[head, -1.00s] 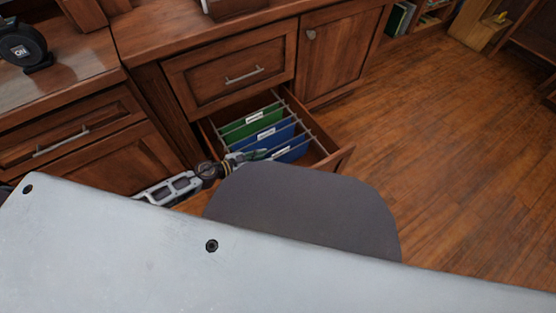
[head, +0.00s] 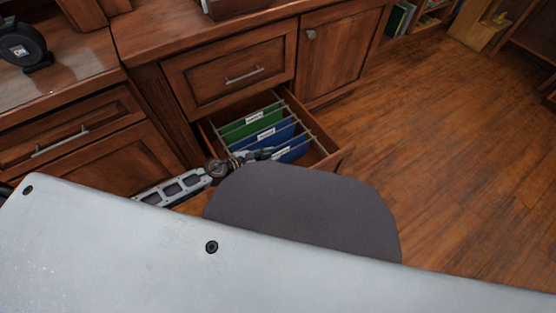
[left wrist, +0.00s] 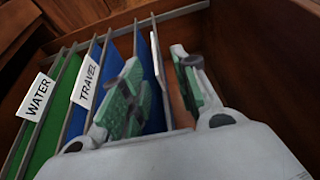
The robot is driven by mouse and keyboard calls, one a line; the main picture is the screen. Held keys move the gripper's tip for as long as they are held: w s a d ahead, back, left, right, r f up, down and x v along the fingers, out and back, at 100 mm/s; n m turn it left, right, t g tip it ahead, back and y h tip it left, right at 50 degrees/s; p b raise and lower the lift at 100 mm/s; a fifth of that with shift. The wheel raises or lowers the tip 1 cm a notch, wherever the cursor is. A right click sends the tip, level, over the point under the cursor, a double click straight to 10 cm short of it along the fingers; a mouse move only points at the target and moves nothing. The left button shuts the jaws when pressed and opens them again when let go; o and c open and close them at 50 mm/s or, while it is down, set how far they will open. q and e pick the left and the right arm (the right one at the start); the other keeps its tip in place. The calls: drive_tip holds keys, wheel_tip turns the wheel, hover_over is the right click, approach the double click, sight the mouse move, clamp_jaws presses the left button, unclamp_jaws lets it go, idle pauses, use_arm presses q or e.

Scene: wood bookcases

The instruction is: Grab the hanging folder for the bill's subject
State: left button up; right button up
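Hanging folders sit in an open lower drawer (head: 330,158). A green folder (head: 250,123) is at the back; its tab reads WATER in the left wrist view (left wrist: 38,97). A blue folder (head: 283,133) is in front of it, with a tab reading TRAVEL (left wrist: 87,82). Another blue folder (head: 294,151) is nearest the front; its white tab (left wrist: 156,56) is seen nearly edge-on and cannot be read. My left gripper (head: 266,154) is open in the drawer. Its green-padded fingers (left wrist: 158,60) are apart, on either side of the front folder's rail. My right gripper is out of view.
Metal rails and wooden drawer walls lie close around my left gripper. A grey chair back (head: 305,210) stands in front of the drawer, and a pale tabletop (head: 130,245) fills the foreground. A closed drawer (head: 230,75) is above. Open floor (head: 450,150) lies to the right.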

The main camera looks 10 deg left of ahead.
sight(287, 151)
use_arm(q)
drive_tip(key=shift+x, duration=1.3)
drive_tip(key=shift+r+b+x, duration=0.2)
drive_tip(key=shift+b+x, duration=0.25)
drive_tip(key=shift+x, duration=0.75)
drive_tip(key=shift+w, duration=0.15)
drive_tip(key=shift+c, duration=0.5)
clamp_jaws()
